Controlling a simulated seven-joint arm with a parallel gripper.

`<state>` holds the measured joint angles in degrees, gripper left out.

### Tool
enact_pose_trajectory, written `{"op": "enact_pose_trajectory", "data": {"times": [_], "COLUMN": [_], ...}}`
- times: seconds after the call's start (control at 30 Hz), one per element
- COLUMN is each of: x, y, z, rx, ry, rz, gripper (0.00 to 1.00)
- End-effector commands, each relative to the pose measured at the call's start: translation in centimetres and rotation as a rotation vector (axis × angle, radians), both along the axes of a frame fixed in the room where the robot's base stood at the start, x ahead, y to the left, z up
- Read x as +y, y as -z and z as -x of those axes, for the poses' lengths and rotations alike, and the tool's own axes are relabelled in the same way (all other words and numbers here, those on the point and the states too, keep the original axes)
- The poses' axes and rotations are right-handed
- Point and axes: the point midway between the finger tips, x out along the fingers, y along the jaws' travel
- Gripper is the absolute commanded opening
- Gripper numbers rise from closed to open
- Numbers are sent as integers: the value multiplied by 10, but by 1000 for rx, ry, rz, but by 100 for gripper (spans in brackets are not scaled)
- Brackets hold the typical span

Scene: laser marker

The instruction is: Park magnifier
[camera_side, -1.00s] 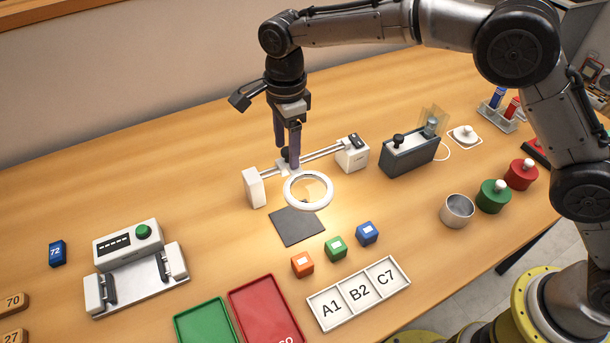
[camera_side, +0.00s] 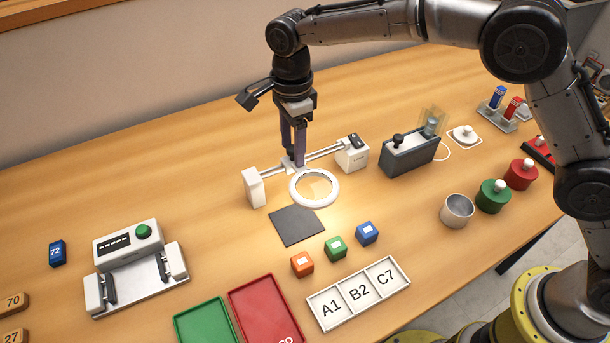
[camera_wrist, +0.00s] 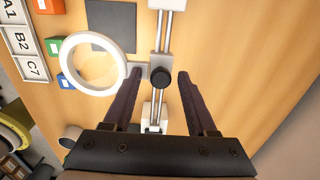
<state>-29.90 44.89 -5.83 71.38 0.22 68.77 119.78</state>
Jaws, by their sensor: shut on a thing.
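The magnifier is a white ring lens (camera_side: 314,187) on a carriage that rides a twin-rod rail (camera_side: 323,152) between two white end blocks. The ring also shows at the upper left of the wrist view (camera_wrist: 97,38). My gripper (camera_side: 294,162) points down at the carriage and is shut on its black knob (camera_wrist: 161,77), which stands between the two fingers in the wrist view. The carriage sits on the left half of the rail in the side view. In that view the fingers largely hide the knob.
A dark square pad (camera_side: 297,225) lies in front of the ring. A dark grey box (camera_side: 411,157) stands just right of the right end block (camera_side: 352,157).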

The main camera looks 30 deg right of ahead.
Motion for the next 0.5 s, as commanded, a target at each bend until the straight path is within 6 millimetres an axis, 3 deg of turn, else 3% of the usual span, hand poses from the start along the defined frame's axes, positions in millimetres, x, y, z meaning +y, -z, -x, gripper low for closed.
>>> {"op": "enact_pose_trajectory", "data": {"times": [0.03, 0.5], "x": [-9, -35], "y": [20, 20], "z": [0, 0], "rx": [19, 19], "ry": [3, 5], "rz": [21, 21], "gripper": [27, 27]}}
